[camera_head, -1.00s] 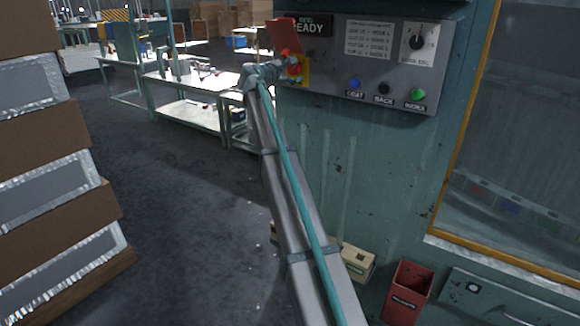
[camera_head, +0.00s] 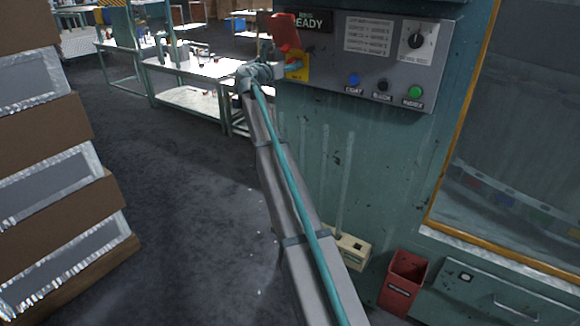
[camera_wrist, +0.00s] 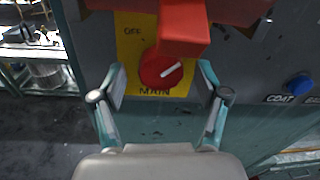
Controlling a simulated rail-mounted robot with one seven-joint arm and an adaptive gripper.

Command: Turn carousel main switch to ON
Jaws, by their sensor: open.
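The main switch is a round red knob (camera_wrist: 155,72) with a white mark, on a yellow plate (camera_wrist: 184,88) lettered MAIN below and OFF at upper left. The mark points right and slightly up. A raised red cover (camera_wrist: 184,32) hangs over the knob's upper part and hides the plate's upper right, so no ON label shows. My gripper (camera_wrist: 162,86) is open, one finger on each side of the knob, with gaps showing. In the head view my gripper (camera_head: 292,67) is at the yellow plate (camera_head: 299,74), below the red cover (camera_head: 285,33); the knob is hidden there.
The grey panel (camera_head: 325,75) also carries a READY sign (camera_head: 312,22), blue COAT (camera_head: 353,80), black BACK (camera_head: 383,86) and green INDEX (camera_head: 415,92) buttons, and a selector dial (camera_head: 416,41). Cartons (camera_head: 50,150) stand left. A red bin (camera_head: 403,283) stands below right. Open floor lies left of my arm.

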